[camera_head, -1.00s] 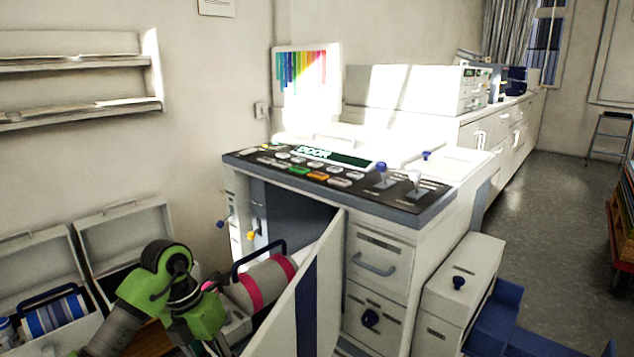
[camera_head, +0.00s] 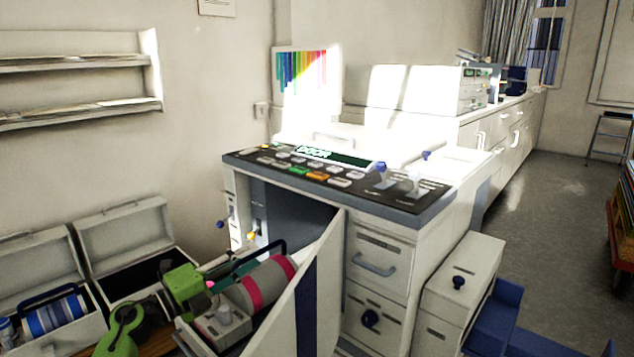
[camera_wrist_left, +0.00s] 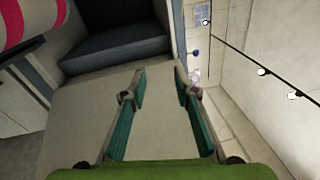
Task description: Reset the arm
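My left gripper (camera_head: 232,265) reaches in from the lower left in the head view, on a green arm, with dark teal fingers. It is just left of and behind the grey drum with pink bands (camera_head: 262,286) by the open front of the white machine (camera_head: 400,235). In the left wrist view, the two fingers of the gripper (camera_wrist_left: 160,74) stand apart with nothing between them. A pink-banded end of the drum (camera_wrist_left: 30,20) shows at the upper left there. My right gripper is not in view.
The machine's open door (camera_head: 320,285) stands right of the drum. Two open cases (camera_head: 125,232) sit at the left, one with a blue-striped drum (camera_head: 55,312). A white cabinet (camera_head: 460,280) and a blue stand (camera_head: 500,322) are at the right.

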